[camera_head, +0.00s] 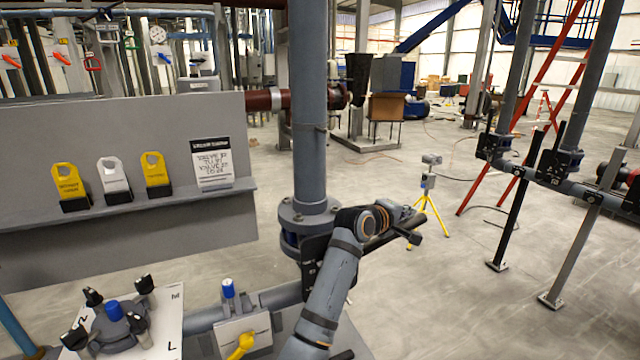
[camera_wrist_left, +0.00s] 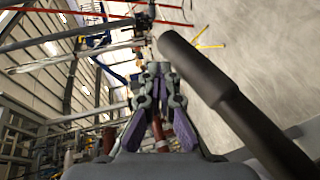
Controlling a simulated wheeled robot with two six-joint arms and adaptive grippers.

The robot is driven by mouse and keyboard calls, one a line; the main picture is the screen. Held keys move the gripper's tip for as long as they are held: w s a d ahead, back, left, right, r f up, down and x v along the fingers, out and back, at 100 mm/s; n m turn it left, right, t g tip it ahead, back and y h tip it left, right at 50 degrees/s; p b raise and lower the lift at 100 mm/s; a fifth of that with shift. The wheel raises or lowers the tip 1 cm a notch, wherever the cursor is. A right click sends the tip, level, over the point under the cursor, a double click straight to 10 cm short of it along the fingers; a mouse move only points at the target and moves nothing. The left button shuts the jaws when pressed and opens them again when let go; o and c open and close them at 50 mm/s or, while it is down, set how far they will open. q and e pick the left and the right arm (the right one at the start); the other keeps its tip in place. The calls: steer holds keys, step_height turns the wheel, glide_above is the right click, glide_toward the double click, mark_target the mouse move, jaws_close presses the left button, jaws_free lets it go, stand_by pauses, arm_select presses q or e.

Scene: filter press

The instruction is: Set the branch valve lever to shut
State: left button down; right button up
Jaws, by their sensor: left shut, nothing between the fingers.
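A long black lever (camera_head: 408,220) extends to the right from this valve, nearly level. My left gripper (camera_head: 413,238) is beside the lever's outer part, shut and empty. In the left wrist view the dark lever (camera_wrist_left: 225,98) crosses close to the camera, to the right of the shut fingers (camera_wrist_left: 158,75). The lever is not between them; I cannot tell whether they touch it. My right gripper is not in view.
A grey panel (camera_head: 110,125) holds yellow and white tags on a shelf. Below are a manifold with black knobs (camera_head: 115,325) and a small valve with a yellow handle (camera_head: 240,345). Another pipe valve (camera_head: 560,165) and a red ladder (camera_head: 535,105) stand right. The floor between is mostly clear.

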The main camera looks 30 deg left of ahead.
mark_target(411, 223)
arm_select(q)
steer(key=shift+w+d+f+p, duration=0.2)
steer(key=shift+w+d+f, duration=0.05)
steer(key=shift+f, duration=0.35)
steer(key=shift+w+d+f+p, duration=0.15)
steer(key=shift+w+d+f, duration=0.05)
steer(key=shift+f, duration=0.4)
steer(key=shift+w+d+f+g+p, duration=0.1)
steer(key=shift+f+g+p, duration=0.1)
steer(key=shift+f, duration=0.15)
steer(key=shift+w+d+f+g+p, duration=0.1)
steer(key=shift+f+g, duration=0.1)
steer(key=shift+f, duration=0.15)
steer(key=shift+w+f+g, duration=0.1)
steer(key=shift+f+g, duration=0.2)
steer(key=shift+f, duration=0.4)
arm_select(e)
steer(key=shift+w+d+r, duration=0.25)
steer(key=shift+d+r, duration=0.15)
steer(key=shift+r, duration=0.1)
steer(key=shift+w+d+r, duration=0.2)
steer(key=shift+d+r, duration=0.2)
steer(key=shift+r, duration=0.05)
